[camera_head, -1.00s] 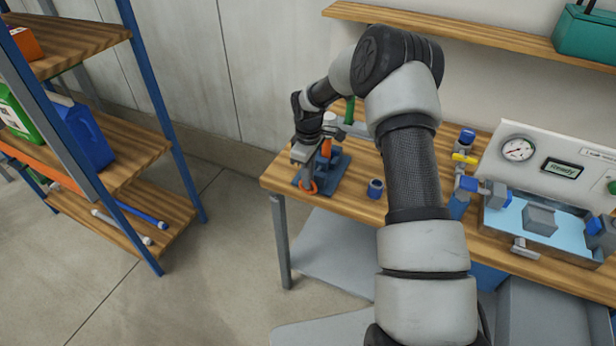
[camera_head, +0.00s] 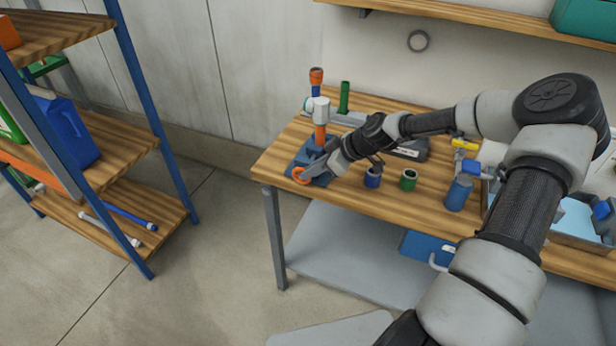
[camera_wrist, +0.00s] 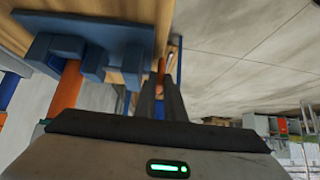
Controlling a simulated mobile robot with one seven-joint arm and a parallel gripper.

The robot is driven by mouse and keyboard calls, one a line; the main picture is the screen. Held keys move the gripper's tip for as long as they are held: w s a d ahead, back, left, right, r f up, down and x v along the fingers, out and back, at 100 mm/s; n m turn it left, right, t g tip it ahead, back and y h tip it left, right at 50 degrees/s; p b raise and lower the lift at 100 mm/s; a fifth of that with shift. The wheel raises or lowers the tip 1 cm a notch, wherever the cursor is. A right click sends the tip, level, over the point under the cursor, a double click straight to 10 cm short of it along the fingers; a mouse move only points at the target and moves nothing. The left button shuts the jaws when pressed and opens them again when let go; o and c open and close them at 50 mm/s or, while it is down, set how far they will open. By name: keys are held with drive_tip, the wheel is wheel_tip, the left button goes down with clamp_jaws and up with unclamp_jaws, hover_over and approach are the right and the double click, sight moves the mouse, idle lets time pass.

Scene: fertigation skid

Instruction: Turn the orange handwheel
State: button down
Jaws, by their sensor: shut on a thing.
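The orange handwheel (camera_head: 299,175) is a small ring at the front left of a blue fixture (camera_head: 309,152) on the workbench. My gripper (camera_head: 307,172) reaches it from the right and is shut on its rim. In the wrist view, my two dark fingers (camera_wrist: 159,88) stand close together, with a small orange patch of the handwheel (camera_wrist: 161,64) at their tips. The fingers hide part of the ring.
A blue cup (camera_head: 373,178) and a green cup (camera_head: 408,180) stand right of my gripper on the wooden bench (camera_head: 350,205). A green tube (camera_head: 344,97) stands behind. A blue-framed shelf (camera_head: 150,95) is at the left, with open floor between.

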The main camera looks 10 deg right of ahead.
drive_tip(key=f+t+y+b, duration=0.1)
drive_tip(key=b, duration=0.2)
drive_tip(key=d+f+t+y+b, duration=0.1)
drive_tip(key=y+b, duration=0.1)
drive_tip(key=b, duration=0.2)
drive_tip(key=shift+s, duration=0.2)
drive_tip(key=shift+s+t+y+b, duration=0.1)
drive_tip(key=shift+t+y+b, duration=0.5)
drive_tip(key=shift+b, duration=0.5)
drive_tip(key=shift+r+b, duration=0.1)
drive_tip(key=shift+b, duration=0.2)
drive_tip(key=c, duration=1.8)
unclamp_jaws()
drive_tip(key=shift+c, duration=0.2)
drive_tip(key=p+v, duration=0.1)
drive_tip(key=v, duration=1.6)
drive_tip(key=shift+d+f, duration=0.2)
drive_tip(key=shift+f, duration=0.05)
drive_tip(key=shift+s, duration=0.15)
